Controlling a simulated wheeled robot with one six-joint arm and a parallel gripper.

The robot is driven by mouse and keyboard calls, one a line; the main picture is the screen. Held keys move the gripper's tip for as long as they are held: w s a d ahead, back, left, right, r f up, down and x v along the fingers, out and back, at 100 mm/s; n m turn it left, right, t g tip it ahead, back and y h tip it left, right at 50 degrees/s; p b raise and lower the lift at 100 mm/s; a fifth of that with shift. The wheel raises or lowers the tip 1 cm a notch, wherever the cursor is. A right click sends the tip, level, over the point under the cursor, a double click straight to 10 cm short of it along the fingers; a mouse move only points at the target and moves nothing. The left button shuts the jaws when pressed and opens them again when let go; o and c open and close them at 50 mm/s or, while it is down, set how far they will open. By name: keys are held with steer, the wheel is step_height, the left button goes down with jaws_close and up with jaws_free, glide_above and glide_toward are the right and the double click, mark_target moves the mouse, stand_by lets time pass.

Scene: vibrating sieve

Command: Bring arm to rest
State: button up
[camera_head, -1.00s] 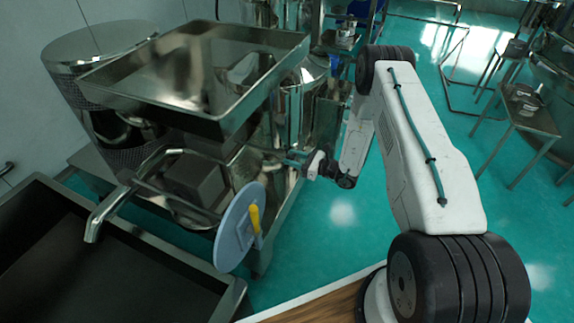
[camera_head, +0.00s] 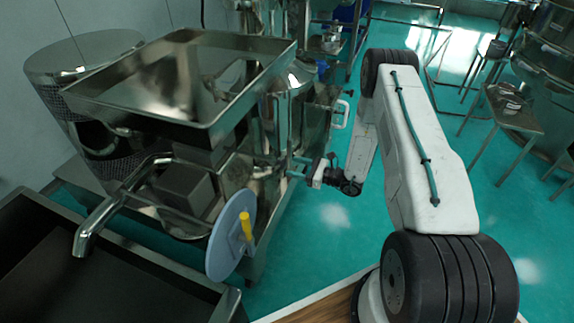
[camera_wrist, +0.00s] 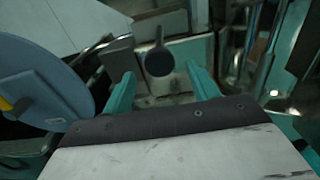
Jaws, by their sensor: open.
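My gripper (camera_head: 300,168) is at the end of my white arm, in the middle of the head view, beside the steel sieve machine (camera_head: 190,190). In the wrist view its two teal fingers (camera_wrist: 160,88) stand wide apart with nothing held between them. A dark round knob-like part (camera_wrist: 159,61) shows beyond the fingers; it appears apart from them. The contact side of the fingers is small and partly hard to make out in the head view.
A blue-grey disc with a yellow handle (camera_head: 231,238) stands at the machine's front; it also shows at left in the wrist view (camera_wrist: 40,85). A steel hopper tray (camera_head: 262,92) is above, a dark sink (camera_head: 90,285) at left. Teal floor right of the machine is open.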

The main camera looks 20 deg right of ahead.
steer(key=shift+v, duration=1.05)
steer(key=s+a+n+g+y, duration=0.2)
steer(key=s+a+g, duration=0.1)
steer(key=s+g, duration=0.15)
steer(key=s+a+r+n+g+h, duration=0.1)
steer(key=s+a+r+n+g, duration=0.2)
steer(key=s+r+n+g, duration=0.5)
steer(key=s+a+r+n+g+h, duration=0.1)
steer(key=s+a+r+n+g, duration=0.25)
steer(key=r, duration=0.75)
steer(key=s+r+n+t+h, duration=0.4)
steer(key=s+r+n+h, duration=0.8)
steer(key=s+r, duration=0.9)
step_height(320, 180, up, 3)
steer(key=shift+s+r+n+t+h, duration=0.15)
steer(key=shift+n+t+h, duration=0.2)
steer(key=shift+n, duration=0.4)
